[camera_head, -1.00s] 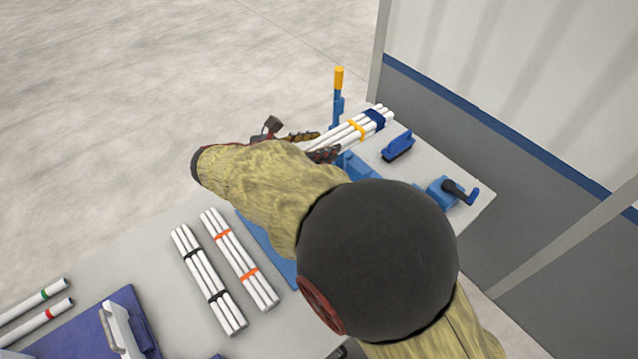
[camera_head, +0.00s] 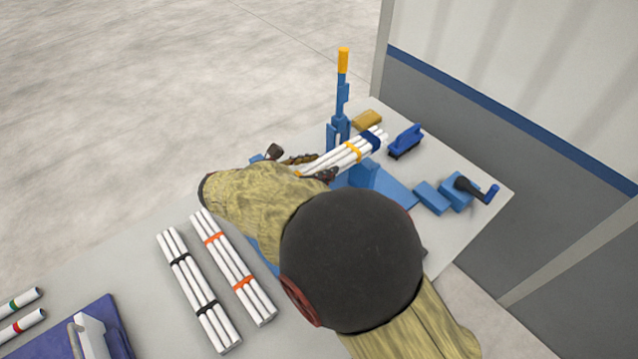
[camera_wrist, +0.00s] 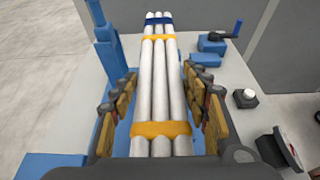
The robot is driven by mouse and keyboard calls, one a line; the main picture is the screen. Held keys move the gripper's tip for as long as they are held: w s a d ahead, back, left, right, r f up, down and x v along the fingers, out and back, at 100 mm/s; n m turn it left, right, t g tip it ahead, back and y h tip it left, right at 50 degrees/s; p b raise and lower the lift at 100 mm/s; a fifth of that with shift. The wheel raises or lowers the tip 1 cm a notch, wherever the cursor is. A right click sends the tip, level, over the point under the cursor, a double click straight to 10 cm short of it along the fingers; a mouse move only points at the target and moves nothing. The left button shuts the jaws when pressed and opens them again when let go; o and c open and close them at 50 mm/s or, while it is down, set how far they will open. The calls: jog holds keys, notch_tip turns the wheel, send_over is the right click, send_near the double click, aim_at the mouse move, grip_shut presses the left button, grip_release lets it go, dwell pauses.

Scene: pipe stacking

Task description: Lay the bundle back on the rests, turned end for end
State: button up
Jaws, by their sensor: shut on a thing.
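My gripper (camera_head: 316,168) is shut on a bundle of white pipes (camera_head: 340,158). The bundle has a yellow band (camera_head: 353,151) and a dark blue band (camera_head: 371,140) towards its far end. In the wrist view the bundle (camera_wrist: 162,90) runs away from me between the padded fingers, blue band farthest, with another yellow band (camera_wrist: 161,129) close to the wrist. Blue fixture parts (camera_head: 364,176) show under and beside the bundle; I cannot tell whether it touches them.
A tall blue post with a yellow top (camera_head: 343,62) stands just left of the bundle. A tan block (camera_head: 367,119), a blue brush (camera_head: 405,141) and a blue crank device (camera_head: 461,193) lie beyond and right. Black-banded (camera_head: 198,290) and orange-banded (camera_head: 234,267) bundles lie at the near left.

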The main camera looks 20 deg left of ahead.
notch_tip(320, 180, down, 5)
jog(key=shift+f+b, duration=0.15)
jog(key=shift+b, duration=0.6)
jog(key=o, duration=1.5)
jog(key=p+v, duration=0.3)
jog(key=v, duration=0.9)
jog(key=shift+a, duration=0.1)
